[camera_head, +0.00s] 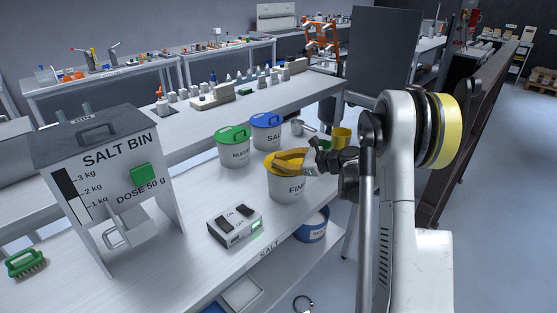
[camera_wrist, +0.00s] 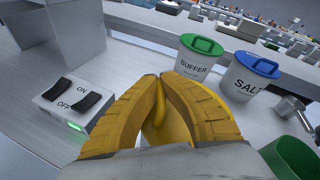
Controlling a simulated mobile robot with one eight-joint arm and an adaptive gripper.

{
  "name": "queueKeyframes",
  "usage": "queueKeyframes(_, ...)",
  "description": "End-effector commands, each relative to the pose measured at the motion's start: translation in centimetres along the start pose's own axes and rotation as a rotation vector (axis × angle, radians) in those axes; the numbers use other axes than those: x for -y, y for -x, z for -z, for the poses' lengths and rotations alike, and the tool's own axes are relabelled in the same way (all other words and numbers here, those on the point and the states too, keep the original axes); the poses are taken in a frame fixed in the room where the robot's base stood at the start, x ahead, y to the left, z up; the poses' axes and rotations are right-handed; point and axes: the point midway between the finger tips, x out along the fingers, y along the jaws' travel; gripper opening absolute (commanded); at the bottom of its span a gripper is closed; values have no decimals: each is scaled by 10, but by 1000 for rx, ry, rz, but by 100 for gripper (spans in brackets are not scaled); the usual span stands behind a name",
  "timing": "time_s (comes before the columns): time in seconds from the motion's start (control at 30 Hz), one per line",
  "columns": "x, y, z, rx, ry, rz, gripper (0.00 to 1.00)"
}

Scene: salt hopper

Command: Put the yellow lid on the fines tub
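The fines tub (camera_head: 289,188) is a white tub labelled FINES on the near bench, to the right of the switch box. The yellow lid (camera_head: 269,164) is at the tub's mouth, level with its rim; I cannot tell whether it is fully seated. My gripper (camera_head: 281,163) reaches in from the right over the tub. In the wrist view, the yellow fingers of my gripper (camera_wrist: 160,80) meet at the tips around the lid's yellow handle (camera_wrist: 159,108). Part of the yellow lid (camera_wrist: 176,130) shows between the fingers. The fingers hide much of the lid and the tub is hidden there.
A green-lidded buffer tub (camera_head: 233,150) and a blue-lidded salt tub (camera_head: 267,133) stand behind. The switch box (camera_head: 235,226) is front left, the salt bin (camera_head: 105,160) further left. A yellow cup (camera_head: 341,136) and a metal scoop (camera_head: 300,127) are at the back right.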

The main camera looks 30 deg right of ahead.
Motion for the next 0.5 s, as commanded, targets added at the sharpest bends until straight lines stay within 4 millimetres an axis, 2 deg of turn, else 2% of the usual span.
queueKeyframes(0.5,-2,-2,4,0,0,0,0)
